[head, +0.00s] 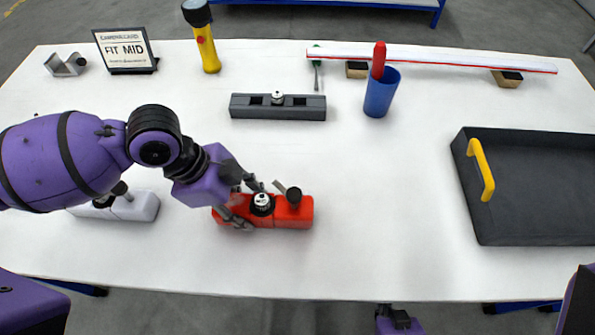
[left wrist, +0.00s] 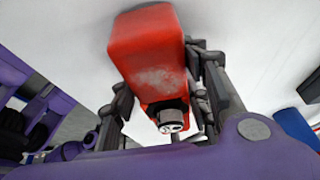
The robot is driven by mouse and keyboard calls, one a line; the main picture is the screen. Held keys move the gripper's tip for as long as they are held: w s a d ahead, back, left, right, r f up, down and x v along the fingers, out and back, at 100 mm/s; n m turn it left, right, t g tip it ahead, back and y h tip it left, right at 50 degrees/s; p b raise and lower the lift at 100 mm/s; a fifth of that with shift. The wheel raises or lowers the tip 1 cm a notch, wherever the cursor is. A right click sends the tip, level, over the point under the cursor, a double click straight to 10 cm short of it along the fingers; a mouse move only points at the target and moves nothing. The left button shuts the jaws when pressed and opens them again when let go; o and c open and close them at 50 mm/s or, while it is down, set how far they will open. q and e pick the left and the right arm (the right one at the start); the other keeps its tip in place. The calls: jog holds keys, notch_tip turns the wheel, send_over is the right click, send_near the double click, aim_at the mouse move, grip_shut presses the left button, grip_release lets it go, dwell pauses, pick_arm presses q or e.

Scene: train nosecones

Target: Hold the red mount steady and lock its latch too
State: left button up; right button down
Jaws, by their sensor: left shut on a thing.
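The red mount (head: 300,213) lies on the white table in front of me, left of the middle. A round black-and-silver piece (head: 262,203) sits on its middle. In the left wrist view the red mount (left wrist: 148,45) is between the fingers (left wrist: 162,100), with the silver-topped piece (left wrist: 172,120) near the palm.
A white mount (head: 142,207) lies partly under my left arm. A dark grey mount (head: 310,107) is behind. A blue cup (head: 381,98) with a red-handled tool, a yellow flashlight (head: 207,48) and a sign (head: 125,50) stand farther back. A black tray (head: 480,235) is right; table between is clear.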

pick_arm(q)
jog(key=shift+f, duration=0.15)
dwell(0.7)
jog(key=o, duration=1.8)
jog(key=c, duration=1.5)
